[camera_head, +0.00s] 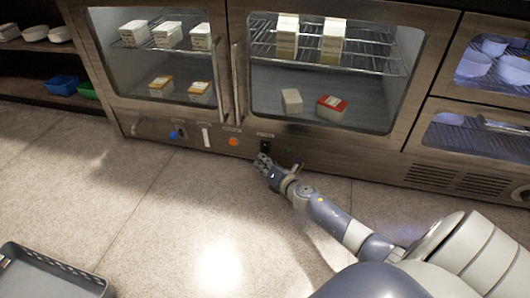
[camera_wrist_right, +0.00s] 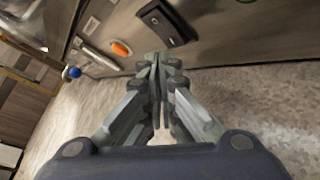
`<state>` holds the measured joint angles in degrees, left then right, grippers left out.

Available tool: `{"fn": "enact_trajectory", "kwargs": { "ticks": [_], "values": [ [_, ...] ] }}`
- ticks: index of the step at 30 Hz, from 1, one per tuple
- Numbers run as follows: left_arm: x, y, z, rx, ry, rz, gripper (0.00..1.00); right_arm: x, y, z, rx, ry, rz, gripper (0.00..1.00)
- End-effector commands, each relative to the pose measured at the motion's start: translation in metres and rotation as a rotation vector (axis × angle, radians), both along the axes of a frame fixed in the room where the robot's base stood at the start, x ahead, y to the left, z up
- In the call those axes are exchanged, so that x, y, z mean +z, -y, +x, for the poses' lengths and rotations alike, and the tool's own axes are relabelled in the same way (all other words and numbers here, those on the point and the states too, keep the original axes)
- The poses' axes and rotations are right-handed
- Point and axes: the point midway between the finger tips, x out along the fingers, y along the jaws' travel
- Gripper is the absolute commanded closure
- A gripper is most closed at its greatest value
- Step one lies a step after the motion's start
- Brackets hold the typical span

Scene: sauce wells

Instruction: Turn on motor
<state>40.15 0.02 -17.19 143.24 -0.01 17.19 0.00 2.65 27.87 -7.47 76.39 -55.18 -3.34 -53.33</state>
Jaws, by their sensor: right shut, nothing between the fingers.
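A black rocker switch (camera_head: 265,146) sits on the lower metal panel of the glass-door cabinet, right of an orange round light or button (camera_head: 233,141). In the right wrist view the black switch (camera_wrist_right: 166,22) is at the top, just beyond the fingertips, with the orange part (camera_wrist_right: 121,48) to its left. My right gripper (camera_head: 264,160) is just below and in front of the switch. Its fingers (camera_wrist_right: 158,60) are shut with nothing between them. I cannot tell whether they touch the switch. My left gripper is not in view.
A blue knob (camera_head: 174,135) and a pale vertical part (camera_head: 206,137) are farther left on the panel. The cabinet (camera_head: 340,150) holds several boxes behind glass. A grey tray (camera_head: 55,275) is at the lower left. The floor between is clear.

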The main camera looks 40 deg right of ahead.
Motion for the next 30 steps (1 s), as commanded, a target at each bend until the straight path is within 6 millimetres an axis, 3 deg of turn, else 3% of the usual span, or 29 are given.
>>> {"fn": "enact_trajectory", "kwargs": {
  "ticks": [30],
  "values": [
    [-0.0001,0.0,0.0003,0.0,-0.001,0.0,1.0,-0.0008,0.0064,0.0055,0.0,0.0,0.0,1.0]
  ]
}}
